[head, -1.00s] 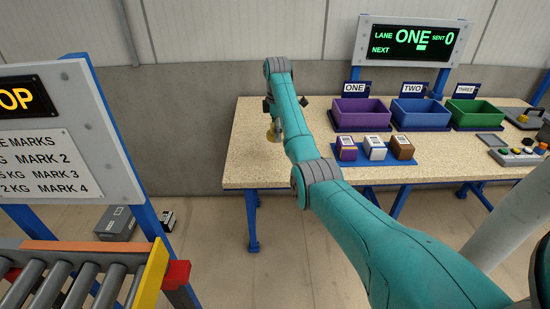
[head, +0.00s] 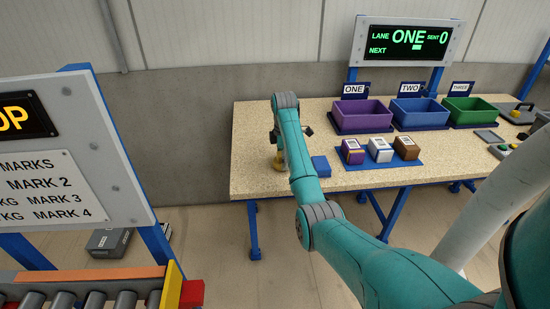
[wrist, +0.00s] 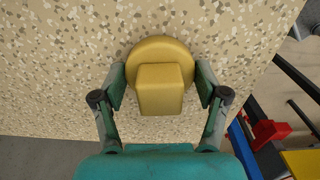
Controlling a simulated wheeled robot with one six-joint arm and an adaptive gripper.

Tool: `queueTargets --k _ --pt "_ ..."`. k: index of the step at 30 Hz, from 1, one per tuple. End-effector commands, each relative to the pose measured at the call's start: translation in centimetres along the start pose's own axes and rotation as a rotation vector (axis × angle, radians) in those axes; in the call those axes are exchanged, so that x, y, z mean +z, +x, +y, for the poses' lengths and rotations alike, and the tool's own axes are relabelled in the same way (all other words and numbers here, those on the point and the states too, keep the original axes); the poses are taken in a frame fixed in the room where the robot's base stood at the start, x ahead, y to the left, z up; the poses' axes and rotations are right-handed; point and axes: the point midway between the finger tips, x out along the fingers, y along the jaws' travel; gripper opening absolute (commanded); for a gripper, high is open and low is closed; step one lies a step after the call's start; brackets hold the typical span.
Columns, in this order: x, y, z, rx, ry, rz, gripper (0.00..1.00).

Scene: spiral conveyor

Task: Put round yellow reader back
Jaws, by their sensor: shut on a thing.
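The round yellow reader has a round base and a blocky top; it shows in the wrist view (wrist: 160,92) between my fingers. In the head view the reader (head: 279,164) is at the left part of the speckled table (head: 252,140), partly hidden by my arm. I cannot tell whether the reader's base touches the tabletop. A small blue pad (head: 321,166) lies on the table just right of my gripper, with nothing on it.
A blue tray (head: 395,164) with three boxes lies right of the pad. Purple (head: 362,113), blue (head: 418,111) and green bins (head: 470,109) stand behind, under the lane screen (head: 405,42). A roller conveyor (head: 90,296) and sign panel (head: 60,160) are at the left.

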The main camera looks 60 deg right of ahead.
Motion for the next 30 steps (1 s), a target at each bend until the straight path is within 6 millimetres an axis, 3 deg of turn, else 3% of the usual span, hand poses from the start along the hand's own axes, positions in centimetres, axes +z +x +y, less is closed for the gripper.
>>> queueTargets --k 9,10,12,23,30 --pt "0.4 0.6 -0.4 -0.001 -0.001 0.0 0.45" --pt "0.4 0.6 -0.5 -0.002 -0.001 0.0 0.81" --pt "0.4 0.6 -0.5 -0.002 -0.001 0.0 0.98" --pt "0.3 0.4 -0.3 0.0 -0.001 0.0 0.98" --pt "-1.3 -1.4 1.0 0.002 -0.002 0.0 0.98"
